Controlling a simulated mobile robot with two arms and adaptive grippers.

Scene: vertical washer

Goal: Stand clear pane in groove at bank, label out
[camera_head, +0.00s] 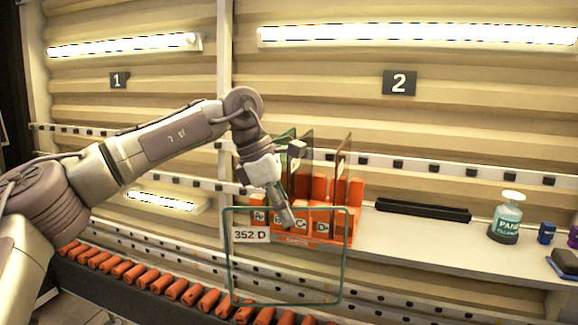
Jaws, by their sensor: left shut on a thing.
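My left gripper (289,222) is shut on the top edge of the clear pane (290,265). The pane hangs roughly upright, with a thin green edge and a white label (249,235) reading "352 D" at its upper left, facing me. It is in front of an orange rack (355,196) on the shelf, and the rack shows through it. The rack has tags including A, C and D (322,227); my gripper partly covers the middle tags. A green pane (285,134), a dark pane (307,150) and a brown pane (343,155) stand in the rack. My right gripper is not in view.
A white shelf (425,234) runs right from the rack, with a black slotted bar (422,210), a spray-type bottle (507,217) and a small blue bottle (546,232). A row of orange rollers (150,281) runs below. Shelf front right of the rack is clear.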

